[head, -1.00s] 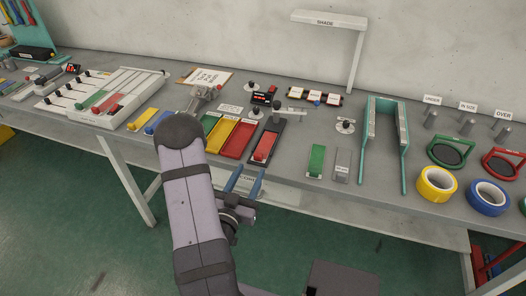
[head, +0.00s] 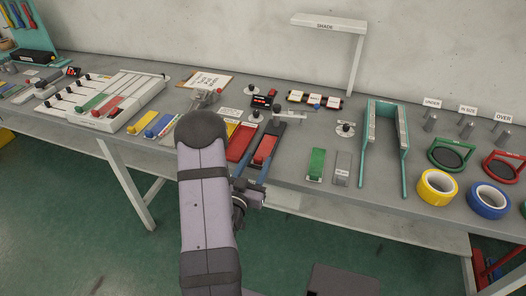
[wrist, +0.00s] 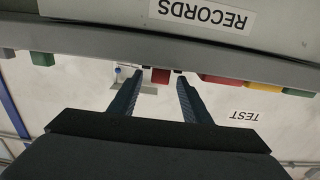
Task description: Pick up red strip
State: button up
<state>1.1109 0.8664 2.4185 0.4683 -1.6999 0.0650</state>
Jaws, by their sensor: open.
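A red strip (head: 264,150) lies on a dark tray at the middle of the bench, near its front edge. Another red strip (head: 107,106) lies on the white rack at the left. My gripper (head: 252,180) is at the bench's front edge, just in front of the dark tray, and partly hidden behind my arm. In the wrist view my gripper (wrist: 160,82) is open and empty, its two blue fingers apart. A small red piece (wrist: 160,76) shows beyond and between the fingertips; whether it is the strip I cannot tell.
A red tray (head: 240,142) lies just left of the dark tray. A green block (head: 316,164) and a grey block (head: 342,168) lie to the right. A teal frame (head: 404,150) stands farther right. A RECORDS label (wrist: 205,15) shows upside down in the wrist view.

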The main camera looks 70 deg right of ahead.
grip_shut()
jog(key=shift+r, duration=0.1)
dwell(0.3)
notch_tip(320, 180, up, 10)
dwell(0.8)
